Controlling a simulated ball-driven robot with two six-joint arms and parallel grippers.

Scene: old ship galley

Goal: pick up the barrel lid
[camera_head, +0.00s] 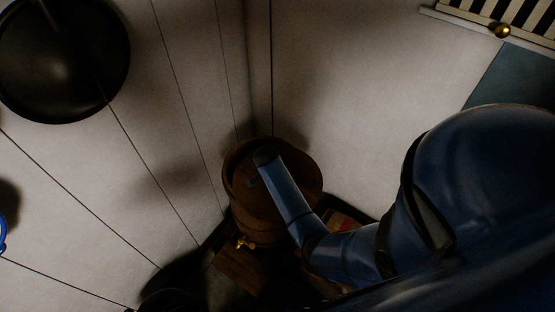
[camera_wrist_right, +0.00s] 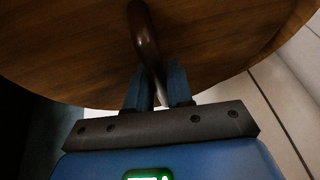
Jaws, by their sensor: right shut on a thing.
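The barrel lid (camera_head: 297,168) is a round brown wooden disc at the top of the wooden barrel (camera_head: 257,226) in the head view. It fills the upper part of the right wrist view (camera_wrist_right: 70,60), with a curved dark handle (camera_wrist_right: 143,30) standing from it. My right gripper (camera_wrist_right: 159,88) is shut on this handle, one blue finger on each side. In the head view my blue right forearm reaches over the lid and hides part of it. I cannot tell whether the lid is clear of the barrel. My left gripper is not in view.
The barrel stands in a corner between pale plank walls, with a brass tap (camera_head: 243,243) low on its front. A dark round pan (camera_head: 62,60) hangs on the left wall. A slatted rack with a brass knob (camera_head: 502,30) is at upper right.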

